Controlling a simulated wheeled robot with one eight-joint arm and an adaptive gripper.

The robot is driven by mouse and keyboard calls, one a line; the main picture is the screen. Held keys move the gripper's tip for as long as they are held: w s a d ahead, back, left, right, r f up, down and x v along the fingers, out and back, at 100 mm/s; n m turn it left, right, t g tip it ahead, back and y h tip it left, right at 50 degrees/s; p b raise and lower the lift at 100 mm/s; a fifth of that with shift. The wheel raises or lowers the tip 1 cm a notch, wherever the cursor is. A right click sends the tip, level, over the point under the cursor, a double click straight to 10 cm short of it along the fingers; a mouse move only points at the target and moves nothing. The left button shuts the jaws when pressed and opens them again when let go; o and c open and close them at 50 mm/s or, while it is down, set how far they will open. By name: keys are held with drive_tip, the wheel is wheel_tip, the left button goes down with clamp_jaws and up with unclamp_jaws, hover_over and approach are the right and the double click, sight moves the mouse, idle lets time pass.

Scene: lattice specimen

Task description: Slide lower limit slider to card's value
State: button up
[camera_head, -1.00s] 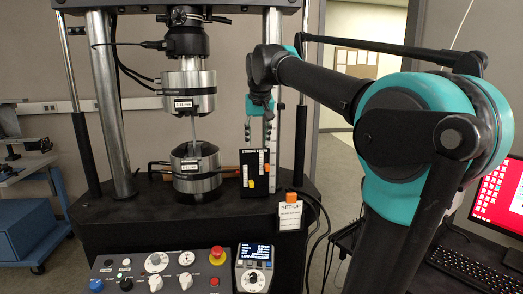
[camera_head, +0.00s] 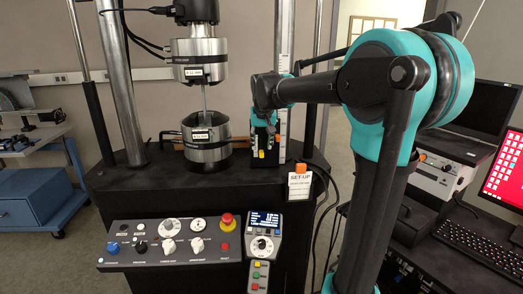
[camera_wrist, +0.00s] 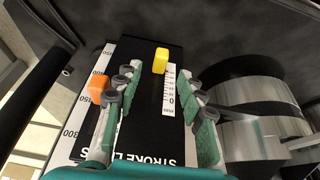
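The black stroke-limits panel (camera_head: 252,158) stands on the machine's dark base, right of the lower grip. In the wrist view it appears upside down. A yellow slider (camera_wrist: 161,60), the lower of two knobs, sits by a white scale (camera_wrist: 169,92); it also shows in the head view (camera_head: 262,153).
Metal grip cylinders (camera_head: 206,138) stand close left of the panel. A tall white ruler (camera_head: 283,70) rises behind my gripper. A control console (camera_head: 170,243) and a handset with display (camera_head: 263,228) are in front. A keyboard (camera_head: 469,250) lies at right.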

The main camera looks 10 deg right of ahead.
sight(261, 152)
drive_tip(key=shift+x, duration=1.75)
drive_tip(key=shift+c, duration=0.2)
